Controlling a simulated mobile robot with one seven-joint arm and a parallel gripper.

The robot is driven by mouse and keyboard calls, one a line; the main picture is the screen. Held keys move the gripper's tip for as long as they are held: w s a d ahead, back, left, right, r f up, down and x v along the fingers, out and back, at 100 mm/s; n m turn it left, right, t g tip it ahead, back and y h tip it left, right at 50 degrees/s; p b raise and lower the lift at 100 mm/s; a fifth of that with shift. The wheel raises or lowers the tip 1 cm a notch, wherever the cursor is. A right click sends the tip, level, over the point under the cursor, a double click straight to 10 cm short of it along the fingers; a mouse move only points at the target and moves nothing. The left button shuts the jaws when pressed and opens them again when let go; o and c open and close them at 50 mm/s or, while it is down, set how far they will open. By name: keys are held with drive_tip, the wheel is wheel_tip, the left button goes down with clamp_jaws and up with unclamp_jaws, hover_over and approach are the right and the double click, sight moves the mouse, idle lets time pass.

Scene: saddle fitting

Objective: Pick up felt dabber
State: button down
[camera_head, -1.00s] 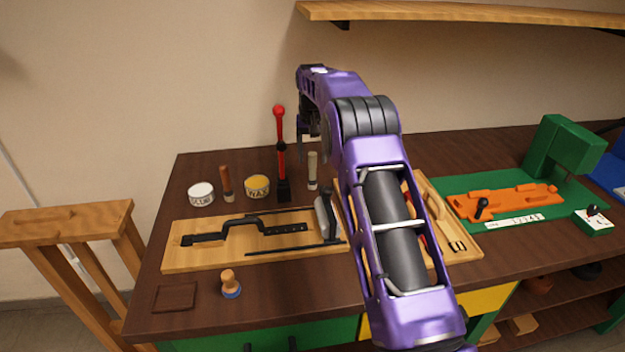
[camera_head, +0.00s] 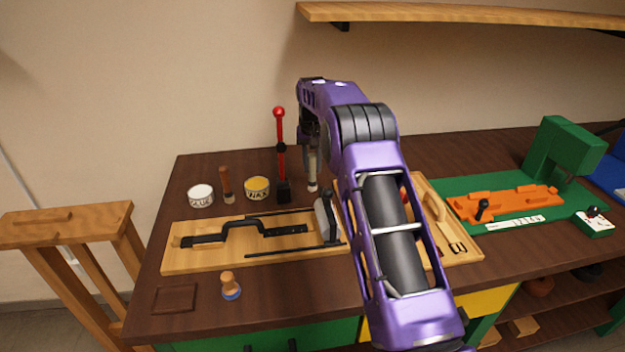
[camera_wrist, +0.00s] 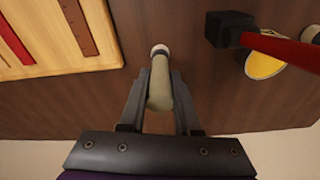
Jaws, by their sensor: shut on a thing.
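The felt dabber is a pale olive stick with a white end. It stands upright near the back of the bench in the head view (camera_head: 312,178), its top partly hidden by my gripper (camera_head: 311,150). In the wrist view, the dabber (camera_wrist: 160,82) lies between the two dark fingers of my gripper (camera_wrist: 161,76), which is shut on it. Its white end points away from the wrist, at the brown bench top. I cannot tell any gap between that end and the bench.
A black-based red lever (camera_head: 282,160) stands close left of the dabber. A yellow wax tin (camera_head: 257,188), a white tin (camera_head: 200,195) and a brown-handled tool (camera_head: 227,185) are further left. A wooden board (camera_head: 190,260) with black parts lies in front.

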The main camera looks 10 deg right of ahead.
wheel_tip(320, 180, up, 10)
drive_tip(key=shift+r+p, duration=0.1)
drive_tip(key=shift+p, duration=0.75)
idle(1.4)
